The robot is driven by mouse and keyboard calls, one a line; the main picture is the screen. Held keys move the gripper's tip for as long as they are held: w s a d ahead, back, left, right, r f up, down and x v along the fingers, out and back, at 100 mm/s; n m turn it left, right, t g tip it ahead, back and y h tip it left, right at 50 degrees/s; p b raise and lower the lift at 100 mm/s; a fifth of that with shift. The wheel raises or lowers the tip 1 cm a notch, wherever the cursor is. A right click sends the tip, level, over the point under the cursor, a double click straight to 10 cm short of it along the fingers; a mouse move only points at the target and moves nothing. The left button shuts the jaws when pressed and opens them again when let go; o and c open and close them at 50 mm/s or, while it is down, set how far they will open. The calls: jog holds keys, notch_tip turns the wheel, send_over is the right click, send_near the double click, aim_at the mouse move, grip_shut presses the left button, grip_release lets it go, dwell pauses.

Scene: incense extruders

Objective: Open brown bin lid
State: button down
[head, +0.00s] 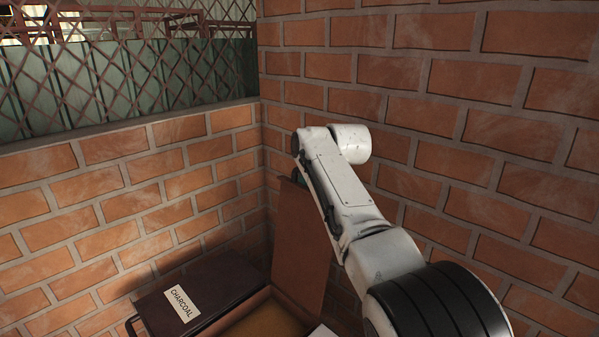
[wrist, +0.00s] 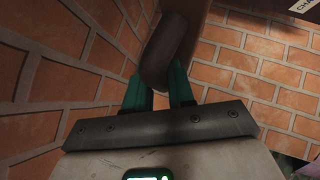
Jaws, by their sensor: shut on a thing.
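The brown bin lid (head: 303,245) stands raised and steeply tilted beside the brick wall, partly hidden behind my arm. Below it, the brown bin (head: 262,322) is open and part of its inside shows. In the wrist view, the teal fingers of my gripper (wrist: 159,84) are shut on the lid's dark, rounded handle (wrist: 170,52). In the head view my gripper is hidden behind my arm.
A dark bin with its lid shut and a CHARCOAL label (head: 182,303) stands left of the open bin. Brick walls (head: 450,130) close in behind and on the right. A lattice fence (head: 125,70) tops the left wall.

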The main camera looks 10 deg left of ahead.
jog(key=shift+w+d+f, duration=0.1)
jog(key=shift+d+f, duration=0.05)
jog(key=shift+f, duration=0.25)
jog(key=c, duration=1.2)
grip_release()
jog(key=shift+o, duration=0.6)
jog(key=shift+f, duration=0.15)
jog(key=shift+s, duration=0.2)
jog(key=shift+s+r+b, duration=0.3)
jog(key=shift+s+r, duration=0.1)
jog(key=shift+r, duration=0.2)
jog(key=b+v, duration=0.2)
jog(key=v, duration=0.7)
jog(key=shift+d+r, duration=0.4)
jog(key=shift+r, duration=0.1)
jog(key=shift+w, duration=0.1)
